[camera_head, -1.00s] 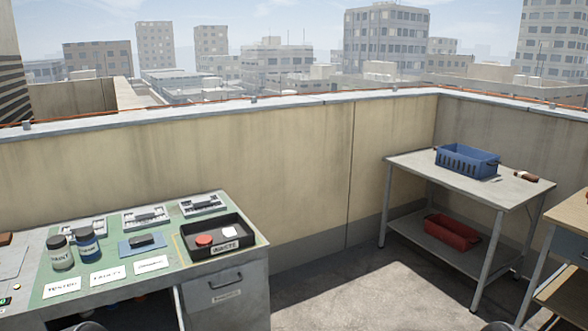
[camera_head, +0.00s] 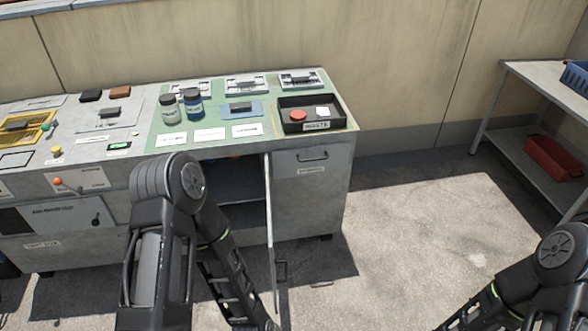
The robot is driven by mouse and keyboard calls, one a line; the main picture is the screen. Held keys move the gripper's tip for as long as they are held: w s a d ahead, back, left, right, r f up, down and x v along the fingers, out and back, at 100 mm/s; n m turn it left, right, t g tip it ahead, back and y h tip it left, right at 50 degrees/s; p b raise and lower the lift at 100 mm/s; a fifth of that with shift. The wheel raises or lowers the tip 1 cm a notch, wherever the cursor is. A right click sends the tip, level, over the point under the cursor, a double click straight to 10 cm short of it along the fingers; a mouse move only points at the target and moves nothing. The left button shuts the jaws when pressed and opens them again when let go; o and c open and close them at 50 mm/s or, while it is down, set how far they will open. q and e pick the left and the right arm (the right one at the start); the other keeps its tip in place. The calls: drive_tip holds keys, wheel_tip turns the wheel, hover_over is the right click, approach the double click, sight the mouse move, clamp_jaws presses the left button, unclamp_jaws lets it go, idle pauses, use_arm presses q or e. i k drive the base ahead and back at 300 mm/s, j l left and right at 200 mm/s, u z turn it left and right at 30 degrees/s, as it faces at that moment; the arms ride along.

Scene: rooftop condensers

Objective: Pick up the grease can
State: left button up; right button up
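I cannot pick out a can clearly marked as grease. Two dark-lidded jars stand upright on the workbench's green mat: a grey one (camera_head: 170,109) and a blue one (camera_head: 193,104). Their labels are too small to read. A flat red round piece (camera_head: 298,115) lies in the black tray (camera_head: 335,127) at the mat's right end. Both of my arms show in front of the bench, but neither gripper is in the picture.
The workbench (camera_head: 230,151) has an open cabinet below, its door (camera_head: 270,230) swung outward; its dim inside is partly hidden by my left arm. A side table (camera_head: 530,80) at the right bears a blue crate (camera_head: 574,74), with a red bin (camera_head: 553,157) below. Floor between is clear.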

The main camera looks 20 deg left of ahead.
sight(193, 100)
drive_tip(key=i+l+u, duration=0.1)
drive_tip(key=l+u, duration=1.25)
